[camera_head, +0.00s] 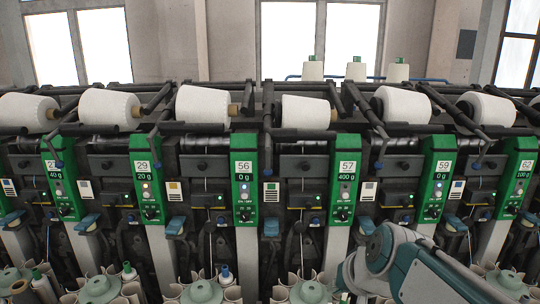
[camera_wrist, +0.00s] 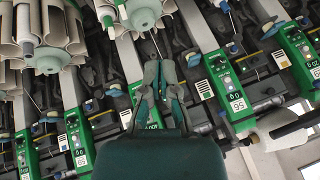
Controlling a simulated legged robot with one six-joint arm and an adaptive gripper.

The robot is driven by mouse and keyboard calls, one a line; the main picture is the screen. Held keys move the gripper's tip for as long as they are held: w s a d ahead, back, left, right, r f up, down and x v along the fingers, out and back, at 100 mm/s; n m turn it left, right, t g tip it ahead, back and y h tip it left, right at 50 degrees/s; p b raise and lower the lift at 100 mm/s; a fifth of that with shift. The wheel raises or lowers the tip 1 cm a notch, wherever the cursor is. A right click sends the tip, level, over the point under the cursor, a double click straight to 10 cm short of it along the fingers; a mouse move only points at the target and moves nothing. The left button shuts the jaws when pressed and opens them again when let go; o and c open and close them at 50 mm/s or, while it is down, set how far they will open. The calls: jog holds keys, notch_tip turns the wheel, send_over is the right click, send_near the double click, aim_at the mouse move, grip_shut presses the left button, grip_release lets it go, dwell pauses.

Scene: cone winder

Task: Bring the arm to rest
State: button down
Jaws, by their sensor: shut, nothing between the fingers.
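My gripper (camera_wrist: 160,66) shows in the wrist view, its grey-green fingers close together with nothing between them. It points at the front of the cone winder, and no bobbin or cone touches it. The wrist view looks tilted, with the machine's green panels running slantwise. My arm (camera_head: 400,262) reaches in from the lower right of the head view, bent at a grey-and-teal joint. The gripper itself cannot be made out in the head view.
The cone winder fills the view, with white yarn cones (camera_head: 108,107) along its top and green numbered panels (camera_head: 243,180) below. Bobbin magazines with pale green hubs (camera_head: 202,291) stand low in front, close to my arm. Tall windows are behind.

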jog(key=s+d+f+n+h, duration=0.1)
jog(key=s, duration=0.6)
jog(key=s+d+f+n+h, duration=0.1)
jog(key=s+d, duration=0.1)
jog(key=s, duration=0.4)
jog(key=shift+s+f+g+h, duration=0.3)
jog(key=shift+s+f, duration=0.1)
